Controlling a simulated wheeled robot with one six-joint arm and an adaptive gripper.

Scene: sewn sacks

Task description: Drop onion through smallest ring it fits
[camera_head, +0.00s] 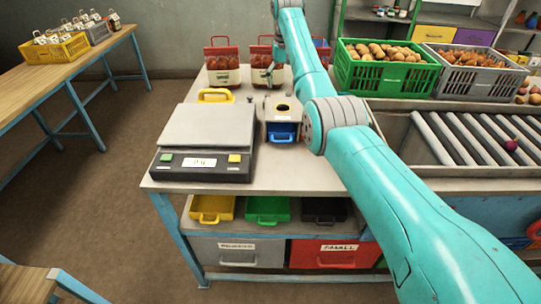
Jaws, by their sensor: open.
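A small purple-red round thing, which looks like an onion (511,145), lies alone on the grey roller conveyor at the right. Other rings are not clearly visible. My arm hides part of the bench.
A scale (207,135) stands left of the box, with a yellow handle behind it. Red sacks (222,68) stand at the back. A green crate (385,72) and a grey crate (470,78) hold produce. Coloured trays (268,210) sit below.

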